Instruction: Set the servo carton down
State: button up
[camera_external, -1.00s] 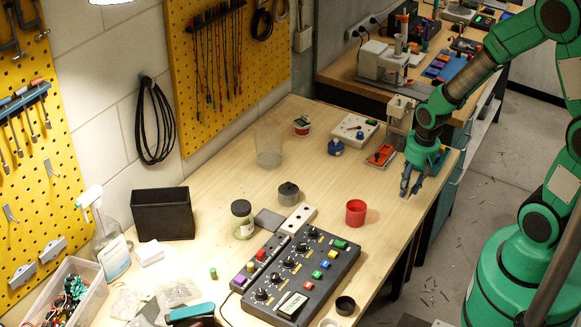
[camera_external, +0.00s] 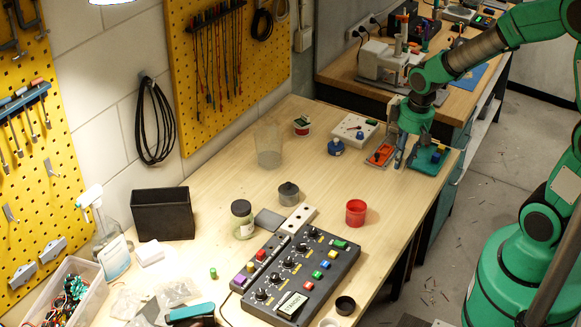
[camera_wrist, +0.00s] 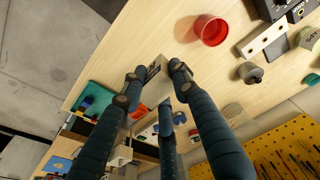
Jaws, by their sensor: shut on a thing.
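The servo carton (camera_wrist: 157,86) is a small pale box with a dark mark, seen in the wrist view between the fingertips of my gripper (camera_wrist: 157,79). The fingers are shut on it. In the external view my gripper (camera_external: 405,160) points down over the far right end of the wooden bench, between an orange-red device and a teal tray.
The orange-red device (camera_external: 381,155) and the teal tray (camera_external: 430,160) lie close on either side. Bare wood (camera_external: 330,180) lies left of my gripper.

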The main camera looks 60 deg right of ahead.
jog(key=w+a+r+n+p, duration=0.2)
jog(key=w+a+n, duration=0.3)
jog(key=w+a, duration=0.7)
jog(key=w+a+r+n+p, duration=0.2)
jog(key=w+a+n, duration=0.3)
jog(key=w+a, duration=0.75)
jog(key=w+a+f+n+p, duration=0.1)
jog(key=w+a+f+n, duration=0.15)
jog(key=w+a, duration=0.45)
jog(key=w+a+f+n+g+p, duration=0.1)
jog(key=w+a+n, duration=0.15)
jog(key=a, duration=0.75)
jog(key=w+a+f+n+p, duration=0.1)
jog(key=w+a+n, duration=0.25)
jog(key=a, duration=0.55)
jog(key=f, duration=0.3)
jog(key=w+f, duration=0.1)
jog(key=f, duration=0.1)
jog(key=shift+f, duration=0.35)
jog(key=shift+s, duration=0.1)
jog(key=shift+a+f+p, duration=0.1)
jog(key=shift+f+p, duration=0.2)
jog(key=shift+f, duration=2.8)
